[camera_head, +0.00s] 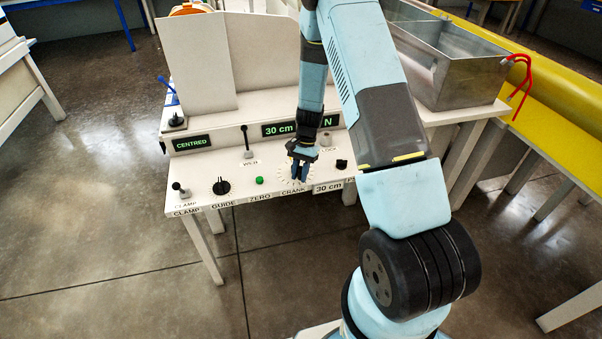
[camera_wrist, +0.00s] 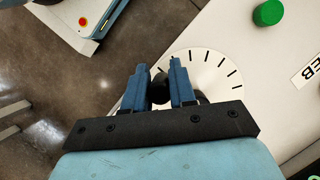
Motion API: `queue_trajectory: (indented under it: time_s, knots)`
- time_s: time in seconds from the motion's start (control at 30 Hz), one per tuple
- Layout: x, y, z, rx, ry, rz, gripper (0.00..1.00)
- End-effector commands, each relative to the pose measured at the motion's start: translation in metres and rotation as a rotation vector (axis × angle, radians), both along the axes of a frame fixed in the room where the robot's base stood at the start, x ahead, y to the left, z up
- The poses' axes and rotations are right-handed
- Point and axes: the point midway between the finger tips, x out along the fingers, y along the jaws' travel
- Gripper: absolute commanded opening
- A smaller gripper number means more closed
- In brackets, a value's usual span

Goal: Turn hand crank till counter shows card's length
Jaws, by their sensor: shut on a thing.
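My gripper (camera_head: 300,172) is down at the hand crank's white dial on the panel, above the CRANK label (camera_head: 293,190). In the wrist view my gripper (camera_wrist: 162,80) is shut on the dark crank knob (camera_wrist: 159,90), which shows between the two blue fingers. The crank's dial (camera_wrist: 208,72) has black tick marks around its rim; the crank arm is mostly hidden by my gripper. The counter (camera_head: 279,129) reads 30 cm in green. The card (camera_head: 327,187) on the panel's front edge also reads 30 cm.
Left of the crank are a green ZERO button (camera_head: 259,180), a black GUIDE knob (camera_head: 221,186) and a CLAMP lever (camera_head: 180,190). A WEB lever (camera_head: 247,142) stands behind. A CENTRED display (camera_head: 192,143) is at left. A metal tank (camera_head: 449,66) stands at the right.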

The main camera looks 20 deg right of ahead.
Motion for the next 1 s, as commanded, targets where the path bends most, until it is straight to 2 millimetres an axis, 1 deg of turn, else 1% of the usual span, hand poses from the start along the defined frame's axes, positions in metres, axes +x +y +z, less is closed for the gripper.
queue_trajectory:
  time_s: [0.03,0.57,0.6,0.83,1.0]
  knots:
    - [-0.0060,0.0010,-0.0021,0.002,0.014,-0.008,0.00]
    - [-0.0064,0.0036,-0.0023,0.003,0.015,-0.031,0.00]
    - [-0.0064,0.0037,-0.0024,0.003,0.015,-0.031,0.26]
    - [-0.0039,0.0035,-0.0014,0.002,0.009,-0.031,0.48]
    - [-0.0026,0.0034,-0.0009,0.001,0.005,-0.032,0.48]
